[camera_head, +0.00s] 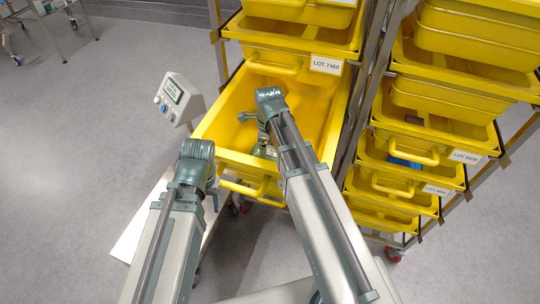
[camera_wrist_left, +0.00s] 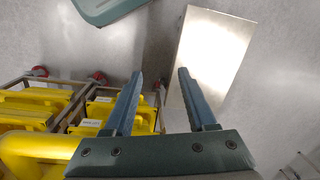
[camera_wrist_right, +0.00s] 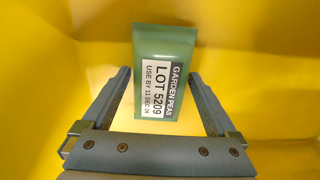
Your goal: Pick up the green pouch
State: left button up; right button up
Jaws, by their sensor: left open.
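The green pouch (camera_wrist_right: 166,70) carries a white label reading GARDEN PEAS, LOT 5209. It lies in the pulled-out yellow bin (camera_head: 212,126), between and just beyond the fingertips of my right gripper (camera_wrist_right: 160,74) in the right wrist view. That gripper is open, with its fingers on either side of the pouch; I cannot tell whether either touches it. In the head view, my right arm hides most of the pouch. My left gripper (camera_wrist_left: 160,72) is open and empty, outside the bin on its near left side, above a pale panel (camera_wrist_left: 210,55).
A rack of yellow bins (camera_head: 440,95) stands at the right, with more bins above the open one. A grey display unit (camera_head: 178,98) stands left of the open bin. The bin walls surround my right gripper.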

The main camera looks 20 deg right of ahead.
aim_at(269, 150)
jog(key=c, duration=1.3)
jog(key=shift+o, duration=0.2)
jog(key=shift+r, duration=0.15)
notch_tip(269, 150, up, 10)
jog(key=p, duration=1)
jog(key=o, duration=0.9)
jog(key=shift+c, duration=0.2)
grip_shut()
